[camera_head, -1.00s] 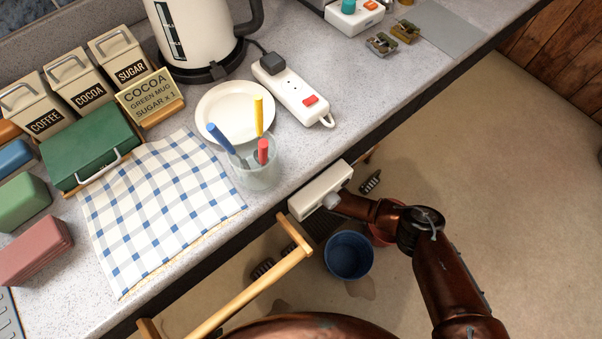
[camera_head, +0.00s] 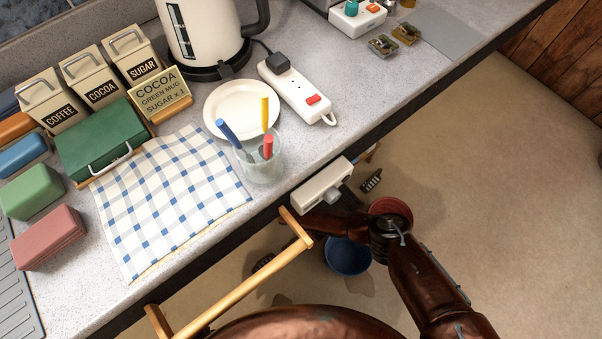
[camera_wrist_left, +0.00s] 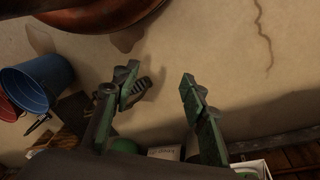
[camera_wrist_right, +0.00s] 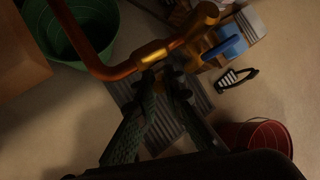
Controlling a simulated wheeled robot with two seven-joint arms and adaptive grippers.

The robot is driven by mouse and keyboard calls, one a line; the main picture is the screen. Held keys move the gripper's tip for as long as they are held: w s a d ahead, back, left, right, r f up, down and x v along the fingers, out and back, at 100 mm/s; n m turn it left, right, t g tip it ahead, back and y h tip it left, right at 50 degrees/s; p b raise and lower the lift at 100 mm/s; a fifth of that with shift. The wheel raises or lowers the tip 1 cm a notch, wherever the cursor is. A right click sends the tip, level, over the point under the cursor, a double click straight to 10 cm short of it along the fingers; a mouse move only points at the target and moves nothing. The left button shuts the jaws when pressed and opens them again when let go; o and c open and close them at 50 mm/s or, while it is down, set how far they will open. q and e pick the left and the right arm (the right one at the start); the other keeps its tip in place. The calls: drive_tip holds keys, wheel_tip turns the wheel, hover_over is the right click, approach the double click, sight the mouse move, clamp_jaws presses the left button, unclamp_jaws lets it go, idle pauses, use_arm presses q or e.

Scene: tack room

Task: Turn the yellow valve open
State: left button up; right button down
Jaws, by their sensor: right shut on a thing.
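In the right wrist view, a copper-coloured pipe bends across the top, with a brass fitting (camera_wrist_right: 205,14) at its right end. A yellowish part (camera_wrist_right: 152,52) shows at the pipe, right at the fingertips; it looks like the yellow valve, but the dim light hides its shape. My right gripper (camera_wrist_right: 165,78) is closed in on it, its fingertips partly hiding it. A blue lever (camera_wrist_right: 228,46) sits just right of the brass fitting. My left gripper (camera_wrist_left: 158,90) is open and empty above the floor in the left wrist view. The head view shows neither gripper clearly.
A green bucket (camera_wrist_right: 85,28) and a red bucket (camera_wrist_right: 255,140) stand near the right gripper. A blue bucket (camera_head: 348,258) is on the floor below the counter (camera_head: 210,270). A wooden rail (camera_head: 245,290) sticks out along the counter front.

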drive_tip(key=shift+s+a+f+t+h, duration=0.3)
drive_tip(key=shift+a+t+h, duration=0.1)
drive_tip(key=shift+h, duration=0.1)
use_arm(q)
drive_tip(key=shift+w+d+f+t+b, duration=0.3)
drive_tip(key=shift+w+d+f+b, duration=0.1)
drive_tip(key=shift+w+d+f, duration=0.25)
use_arm(e)
drive_tip(key=shift+a+f+n+t+h, duration=0.1)
drive_tip(key=shift+f+n+t+h, duration=0.05)
drive_tip(key=shift+n+t+h, duration=0.2)
use_arm(q)
drive_tip(key=shift+a+f, duration=0.1)
drive_tip(key=shift+f, duration=0.05)
use_arm(e)
drive_tip(key=c, duration=2)
unclamp_jaws()
use_arm(q)
drive_tip(key=shift+w, duration=0.1)
use_arm(e)
drive_tip(key=v, duration=1.2)
drive_tip(key=shift+s+a, duration=0.1)
